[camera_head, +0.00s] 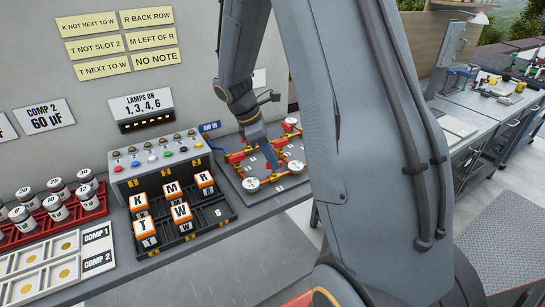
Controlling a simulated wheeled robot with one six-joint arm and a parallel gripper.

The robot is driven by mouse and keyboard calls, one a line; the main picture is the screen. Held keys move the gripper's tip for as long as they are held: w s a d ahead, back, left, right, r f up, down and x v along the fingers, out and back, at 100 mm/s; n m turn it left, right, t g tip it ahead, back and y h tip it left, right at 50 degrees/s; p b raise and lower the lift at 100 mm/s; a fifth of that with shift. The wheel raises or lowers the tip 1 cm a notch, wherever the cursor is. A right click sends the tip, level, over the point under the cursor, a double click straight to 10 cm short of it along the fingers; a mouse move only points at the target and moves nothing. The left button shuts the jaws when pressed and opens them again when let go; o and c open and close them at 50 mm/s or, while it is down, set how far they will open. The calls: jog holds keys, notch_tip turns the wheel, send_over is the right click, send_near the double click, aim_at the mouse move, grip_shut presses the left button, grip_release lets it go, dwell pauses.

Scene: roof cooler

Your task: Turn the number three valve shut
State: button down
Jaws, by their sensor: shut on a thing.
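A valve board (292,187) lies on the bench, with orange pipes, red valve parts and white round gauges. One red valve part (236,157) shows left of my gripper. Another red part (291,126) shows toward the back right of the board. My gripper (271,160) points down over the middle of the board, among the pipes. It is shut on what appears to be a valve handle, mostly hidden by the fingers. The small number labels are too small to tell which valve is number three. My arm hides the board's right side.
A black tray (222,222) with lettered orange-and-white blocks stands left of the board. Behind it is a grey box (152,158) with coloured buttons. A red rack (28,236) of labelled jars is at far left. Yellow notes (91,45) hang on the wall. Bare bench lies in front.

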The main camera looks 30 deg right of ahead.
jog(key=m, duration=0.2)
jog(key=m+g+y+p, duration=0.1)
jog(key=m, duration=0.2)
jog(key=shift+w+d+m+g, duration=0.15)
jog(key=shift+w+m+g, duration=0.05)
jog(key=shift+m+g, duration=0.1)
jog(key=m+y, duration=0.1)
jog(key=m, duration=0.2)
jog(key=m+g+y, duration=0.1)
jog(key=m, duration=0.2)
jog(key=shift+w+d+y+p, duration=0.1)
jog(key=shift+d+y+p, duration=0.05)
jog(key=shift+y+p, duration=0.15)
jog(key=shift+m, duration=0.3)
jog(key=c, duration=1.8)
grip_release()
jog(key=shift+r, duration=0.1)
jog(key=b+v, duration=0.2)
jog(key=v, duration=0.5)
jog(key=shift+r, duration=0.3)
